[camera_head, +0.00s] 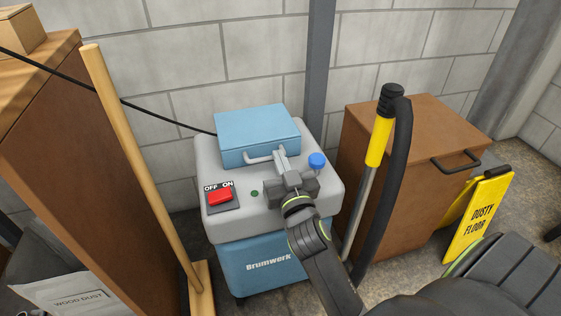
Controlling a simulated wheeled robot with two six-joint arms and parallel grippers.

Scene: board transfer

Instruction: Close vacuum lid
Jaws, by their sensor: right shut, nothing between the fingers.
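My right gripper (281,158) is shut and empty at the right end of this handle. I cannot tell if it touches the handle. My right arm comes up from the lower right and hides part of the vacuum's front and top. My left gripper is out of view.
A red switch (220,197) and a blue knob (317,160) sit on the vacuum's top. A broom (135,160) stands at left, a black-and-yellow tube (379,140) at right. A brown cabinet (420,185) and a yellow sign (480,215) stand further right. A block wall closes the back.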

